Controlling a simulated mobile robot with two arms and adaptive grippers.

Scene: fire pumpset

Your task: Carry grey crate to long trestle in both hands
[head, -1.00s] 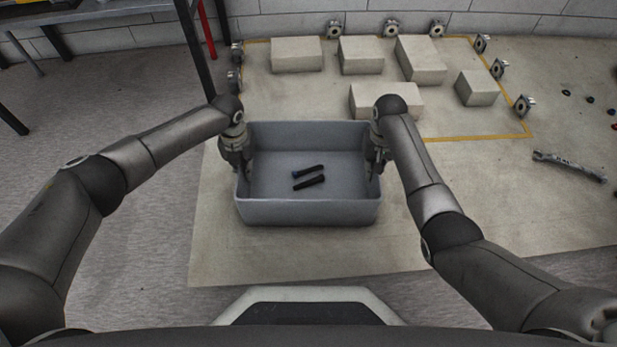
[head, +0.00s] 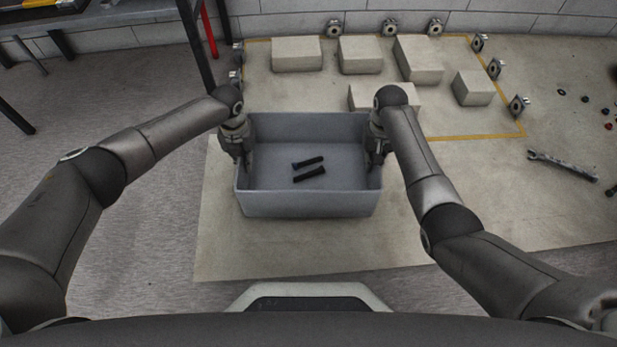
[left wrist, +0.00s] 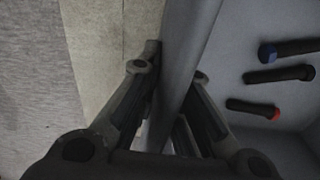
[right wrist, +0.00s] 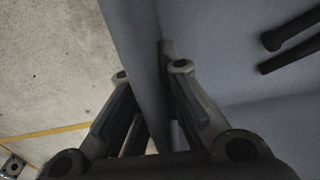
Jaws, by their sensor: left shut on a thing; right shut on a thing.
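The grey crate (head: 308,205) is held between my two arms in the head view, open side up, above the pale floor slab. A few dark bolts (head: 309,174) lie on its bottom; the left wrist view shows one with a blue end (left wrist: 268,53) and one with a red end (left wrist: 274,114). My left gripper (head: 246,158) is shut on the crate's left wall, one finger on each side of it (left wrist: 172,80). My right gripper (head: 376,158) is shut on the right wall in the same way (right wrist: 150,85). I cannot tell which table is the long trestle.
A dark-legged table (head: 125,12) stands at the upper left, with a red post (head: 207,28) by it. Several pale blocks (head: 418,60) stand inside a yellow line behind the crate. A wrench (head: 562,166) and small parts lie at right. Grey floor at left is clear.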

